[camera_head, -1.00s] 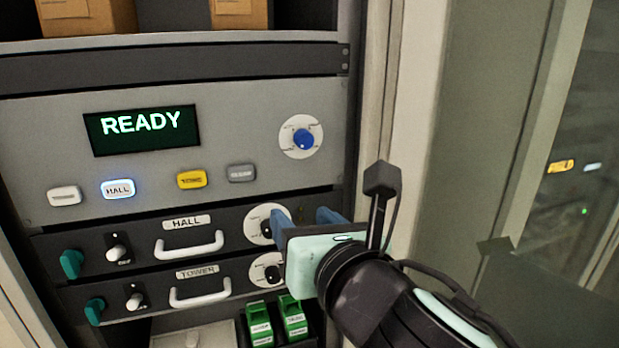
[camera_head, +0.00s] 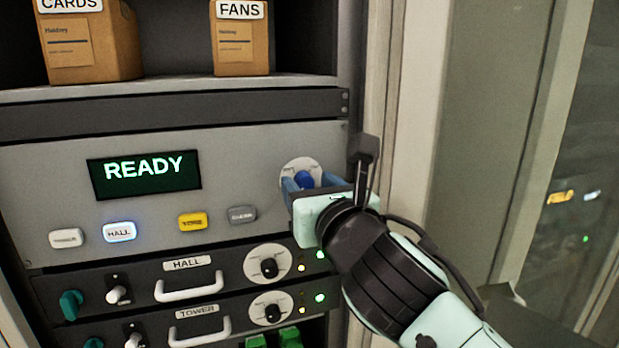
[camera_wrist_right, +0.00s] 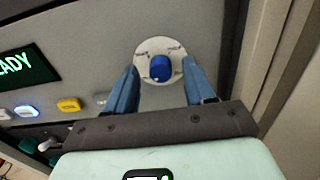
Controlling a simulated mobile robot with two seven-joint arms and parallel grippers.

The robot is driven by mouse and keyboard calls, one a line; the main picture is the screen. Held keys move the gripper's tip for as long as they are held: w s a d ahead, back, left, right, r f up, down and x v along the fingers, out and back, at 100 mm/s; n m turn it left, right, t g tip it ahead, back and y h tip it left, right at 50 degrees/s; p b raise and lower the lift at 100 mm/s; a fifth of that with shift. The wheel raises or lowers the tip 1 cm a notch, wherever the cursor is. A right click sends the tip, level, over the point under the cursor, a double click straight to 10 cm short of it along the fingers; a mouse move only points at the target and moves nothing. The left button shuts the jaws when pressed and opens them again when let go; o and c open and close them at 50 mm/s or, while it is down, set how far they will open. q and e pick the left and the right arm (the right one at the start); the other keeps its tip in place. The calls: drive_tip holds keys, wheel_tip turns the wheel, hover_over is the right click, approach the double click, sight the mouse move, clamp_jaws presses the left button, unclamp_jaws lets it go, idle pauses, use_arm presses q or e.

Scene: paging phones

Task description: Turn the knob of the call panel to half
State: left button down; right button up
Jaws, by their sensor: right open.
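The call panel (camera_head: 50,180) is a grey plate with a dark screen (camera_head: 144,174) reading READY in green. Its blue knob (camera_head: 303,180) sits on a white round dial (camera_head: 300,165) at the panel's right. The knob also shows in the right wrist view (camera_wrist_right: 160,68), between and just beyond the finger ends. My right gripper (camera_head: 306,183) is open in front of the dial, its blue fingers (camera_wrist_right: 160,88) to either side of the knob with gaps. The knob's pointer is too small to read. My left gripper is not in view.
Below the screen, the HALL button (camera_head: 119,232) glows blue-white beside a yellow button (camera_head: 192,222). Under the panel are two dark units with handles (camera_head: 189,290) and black knobs (camera_head: 268,267). A pale cabinet post (camera_head: 385,120) stands close on the right.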

drive_tip(key=shift+w+a, duration=0.15)
drive_tip(key=shift+w, duration=0.2)
clamp_jaws()
